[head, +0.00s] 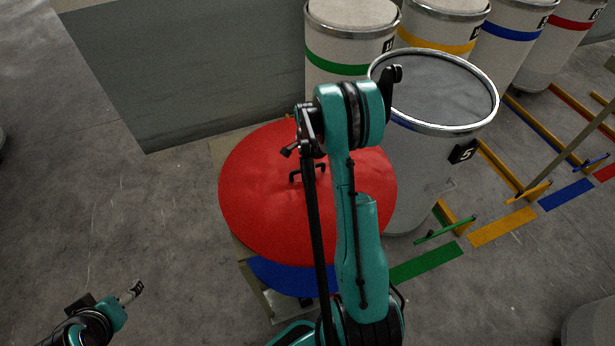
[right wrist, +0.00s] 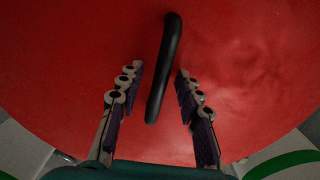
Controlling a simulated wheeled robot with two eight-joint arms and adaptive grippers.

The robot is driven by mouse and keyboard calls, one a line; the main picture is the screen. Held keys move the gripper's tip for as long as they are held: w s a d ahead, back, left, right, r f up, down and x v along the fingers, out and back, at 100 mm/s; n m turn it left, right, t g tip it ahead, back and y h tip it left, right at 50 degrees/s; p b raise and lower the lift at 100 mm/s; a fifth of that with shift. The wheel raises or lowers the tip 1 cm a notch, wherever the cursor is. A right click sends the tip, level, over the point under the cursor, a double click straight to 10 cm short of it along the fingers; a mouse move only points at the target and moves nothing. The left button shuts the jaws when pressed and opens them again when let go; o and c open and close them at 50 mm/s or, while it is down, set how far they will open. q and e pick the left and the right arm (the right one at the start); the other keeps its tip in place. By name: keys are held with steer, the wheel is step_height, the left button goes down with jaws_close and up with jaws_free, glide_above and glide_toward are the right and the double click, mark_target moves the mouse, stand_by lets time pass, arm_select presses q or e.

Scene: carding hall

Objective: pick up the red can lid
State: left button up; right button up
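The red can lid (head: 255,215) is a large round disc lying on top of a stack, with a black bar handle (head: 296,176) at its middle. It fills most of the right wrist view (right wrist: 60,60). My right gripper (right wrist: 158,76) is open over the lid. Its two fingers stand apart on either side of the black handle (right wrist: 168,50), and the handle runs between them without visible grip. In the head view my right arm hides part of the lid. My left gripper (head: 131,292) is at the lower left, away from the lid; its finger opening is unclear.
A blue lid (head: 290,279) shows under the red one, on a pale stand (head: 255,288). An uncovered grey can (head: 425,170) marked 5 stands close on the right. Banded cans, including a green-banded one (head: 345,52), stand behind.

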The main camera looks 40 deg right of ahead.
steer(key=shift+f+b, duration=0.2)
steer(key=shift+b, duration=0.15)
stand_by(0.4)
jaws_close()
